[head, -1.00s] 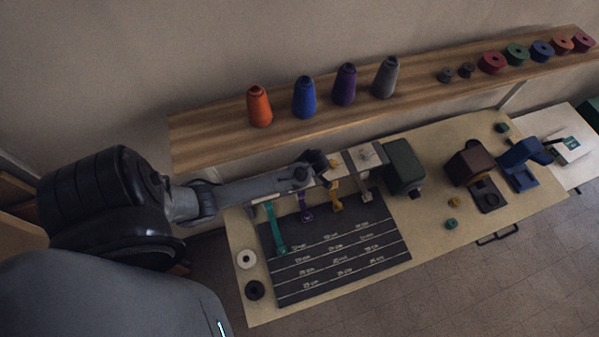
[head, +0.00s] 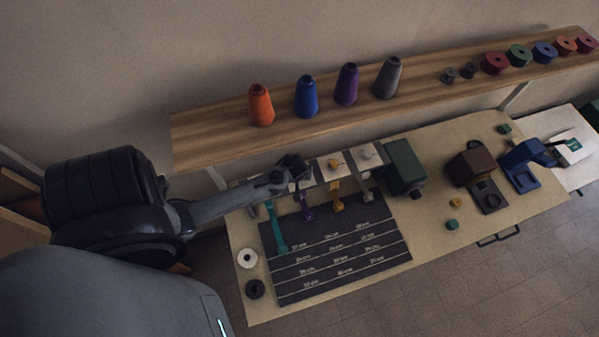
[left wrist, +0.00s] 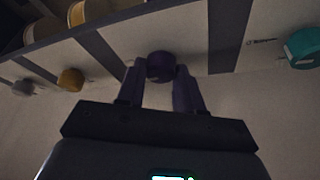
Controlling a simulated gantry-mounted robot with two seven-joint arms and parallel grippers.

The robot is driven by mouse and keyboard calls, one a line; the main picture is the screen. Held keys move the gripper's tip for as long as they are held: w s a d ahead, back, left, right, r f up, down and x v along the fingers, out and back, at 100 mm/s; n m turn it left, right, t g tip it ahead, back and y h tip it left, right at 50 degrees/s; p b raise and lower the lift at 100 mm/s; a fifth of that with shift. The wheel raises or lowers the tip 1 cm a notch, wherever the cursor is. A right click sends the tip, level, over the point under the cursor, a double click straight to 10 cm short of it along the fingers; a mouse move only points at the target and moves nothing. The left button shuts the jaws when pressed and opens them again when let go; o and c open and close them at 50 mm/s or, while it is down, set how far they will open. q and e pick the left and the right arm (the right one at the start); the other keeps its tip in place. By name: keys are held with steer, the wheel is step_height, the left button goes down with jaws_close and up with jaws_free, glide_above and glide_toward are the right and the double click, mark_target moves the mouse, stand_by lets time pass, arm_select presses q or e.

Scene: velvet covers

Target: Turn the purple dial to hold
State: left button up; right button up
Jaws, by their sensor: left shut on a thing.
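The purple dial (left wrist: 160,67) sits on a white panel in the left wrist view, between the two fingers of my left gripper (left wrist: 160,82). The fingers are shut on it from both sides. Any marks around the purple dial are too dim to read. My right gripper is in neither view.
A yellow dial (head: 335,163) and a grey dial (head: 366,153) are to the right on the same row; a teal dial (left wrist: 301,47) is on the other side. A wooden shelf (head: 215,140) with cones hangs behind.

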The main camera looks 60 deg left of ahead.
arm_select(q)
steer(key=shift+m+t, duration=0.3)
steer(key=shift+m, duration=0.7)
steer(key=shift+h, duration=0.3)
steer(key=o, duration=1)
steer(key=shift+o, duration=0.2)
steer(key=shift+s+d+r, duration=0.1)
steer(key=shift+s+r, duration=0.05)
steer(key=shift+r, duration=0.3)
steer(key=b+v, duration=0.1)
steer(key=v, duration=0.9)
steer(key=shift+f, duration=0.1)
